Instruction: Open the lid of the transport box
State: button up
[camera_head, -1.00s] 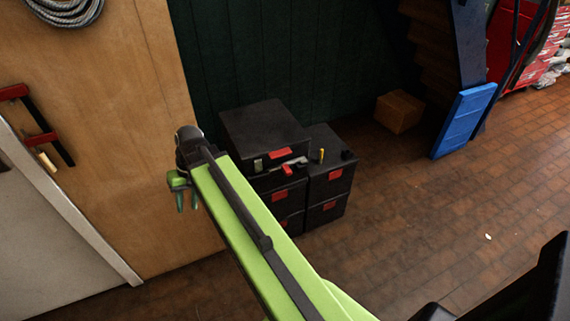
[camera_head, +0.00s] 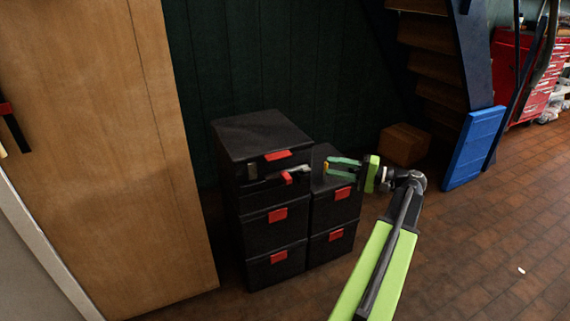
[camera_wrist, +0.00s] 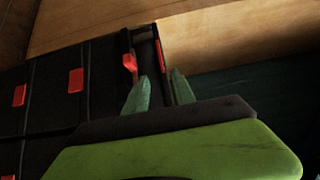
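The black transport box (camera_head: 232,196) tops the left stack in the head view. Its black lid (camera_head: 258,135) sits a little raised, with a gap at the front where light items show. A red tab (camera_head: 277,155) is on the lid's front edge and a red latch (camera_head: 287,178) sticks out below it. My gripper (camera_head: 328,167) is open and empty, green fingers pointing left, apart from the box's front right. In the wrist view its fingertips (camera_wrist: 158,72) are spread near the red latch (camera_wrist: 130,62) and the lid's red tab (camera_wrist: 160,53); contact cannot be told.
More black boxes with red latches (camera_head: 278,215) stand below and to the right (camera_head: 331,212). A wooden panel (camera_head: 110,150) is at the left and a green wall behind. A cardboard box (camera_head: 404,145) and blue panel (camera_head: 473,147) stand at the right.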

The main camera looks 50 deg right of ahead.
aim_at(283, 157)
jog(key=x, duration=1.7)
jog(key=shift+w, duration=0.1)
grip_shut()
dwell(0.5)
